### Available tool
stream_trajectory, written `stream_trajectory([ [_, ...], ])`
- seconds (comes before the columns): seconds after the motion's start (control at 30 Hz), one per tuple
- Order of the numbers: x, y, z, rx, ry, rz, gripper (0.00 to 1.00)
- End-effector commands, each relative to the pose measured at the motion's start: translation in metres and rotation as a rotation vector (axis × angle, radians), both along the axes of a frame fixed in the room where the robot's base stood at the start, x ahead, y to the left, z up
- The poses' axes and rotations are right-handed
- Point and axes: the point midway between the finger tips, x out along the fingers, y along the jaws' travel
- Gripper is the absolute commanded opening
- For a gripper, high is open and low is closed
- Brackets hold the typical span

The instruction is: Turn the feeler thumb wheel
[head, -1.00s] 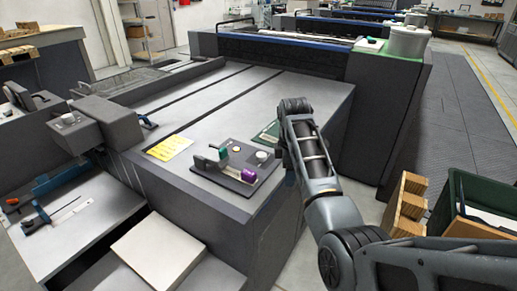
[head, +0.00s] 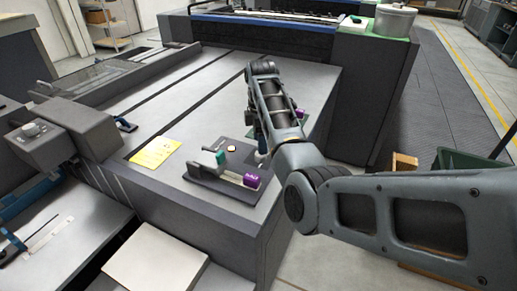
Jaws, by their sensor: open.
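A dark feeler unit (head: 204,181) sits on the near right corner of the grey machine top. It carries a teal block (head: 220,157) and a ridged purple piece (head: 251,180) at its right end, which looks like the thumb wheel. A yellowish round button (head: 231,149) is just behind it. My arm reaches in from the right, and its forearm stands behind and to the right of the unit. My gripper's fingers cannot be made out; the forearm hides them. No contact with the purple piece shows.
A yellow note (head: 155,152) lies left of the unit. A second purple item (head: 299,113) shows just right of my forearm. A grey box with a knob (head: 34,130) is at the left. A pale block (head: 155,262) is in front, and a green bin (head: 470,160) is at the right.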

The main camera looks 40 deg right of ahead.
Motion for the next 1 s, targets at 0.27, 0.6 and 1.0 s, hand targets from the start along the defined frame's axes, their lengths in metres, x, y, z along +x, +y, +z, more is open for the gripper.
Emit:
stream_trajectory([
  [0.27,-0.001,0.000,-0.038,0.001,0.002,-0.001,0.67],
  [0.6,0.000,0.000,-0.047,0.000,0.000,-0.001,0.67],
  [1.0,0.000,0.000,-0.047,-0.001,-0.001,-0.001,0.35],
])
